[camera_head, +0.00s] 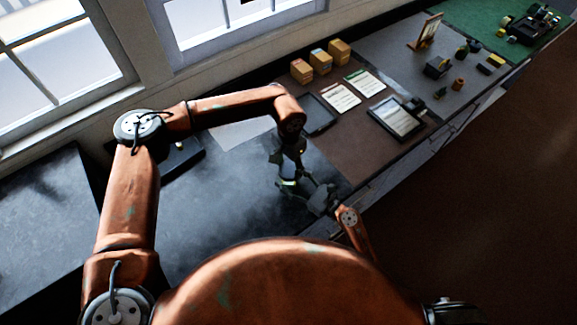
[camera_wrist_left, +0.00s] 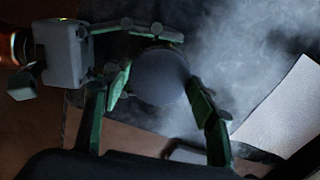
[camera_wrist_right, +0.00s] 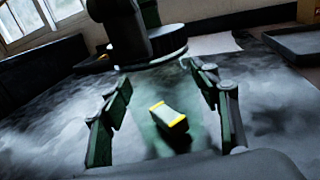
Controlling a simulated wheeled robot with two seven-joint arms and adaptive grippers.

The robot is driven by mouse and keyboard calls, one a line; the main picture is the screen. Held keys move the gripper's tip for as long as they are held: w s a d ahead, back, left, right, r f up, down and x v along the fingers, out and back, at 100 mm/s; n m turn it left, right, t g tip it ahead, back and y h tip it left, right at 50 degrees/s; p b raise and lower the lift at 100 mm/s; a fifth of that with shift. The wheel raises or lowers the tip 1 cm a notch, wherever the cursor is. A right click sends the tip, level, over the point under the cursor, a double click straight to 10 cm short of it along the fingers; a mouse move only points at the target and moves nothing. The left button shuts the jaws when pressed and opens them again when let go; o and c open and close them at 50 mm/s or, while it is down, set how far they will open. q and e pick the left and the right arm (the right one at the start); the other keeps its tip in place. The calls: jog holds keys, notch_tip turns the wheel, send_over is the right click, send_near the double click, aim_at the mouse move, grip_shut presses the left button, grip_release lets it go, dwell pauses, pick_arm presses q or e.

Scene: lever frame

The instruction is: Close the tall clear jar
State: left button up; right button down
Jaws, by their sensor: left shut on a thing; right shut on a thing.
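The dark round lid (camera_wrist_left: 161,76) sits between the fingers of my left gripper (camera_wrist_left: 160,88), which is shut on it. The clear jar (camera_wrist_right: 158,92) is see-through with a greenish tint and stands between the fingers of my right gripper (camera_wrist_right: 160,76), shut on it from the side. A small dark box with yellow edges (camera_wrist_right: 170,117) shows through the jar. In the right wrist view the lid's pale-rimmed disc (camera_wrist_right: 152,59) is above the jar, at its top. I cannot tell whether it is seated. In the head view both grippers meet at the jar, largely hidden.
The dark worktop (camera_head: 235,205) is mostly clear around the jar. A white sheet (camera_wrist_left: 283,108) lies beside it. A dark tray (camera_head: 319,114), several small boxes (camera_head: 320,62), cards (camera_head: 340,97) and a tablet (camera_head: 397,119) lie farther right. The windowed wall bounds the back.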

pick_arm(q)
jog(key=o, duration=0.9)
jog(key=shift+r, duration=0.15)
jog(key=shift+r, duration=2.15)
jog(key=shift+c, duration=0.5)
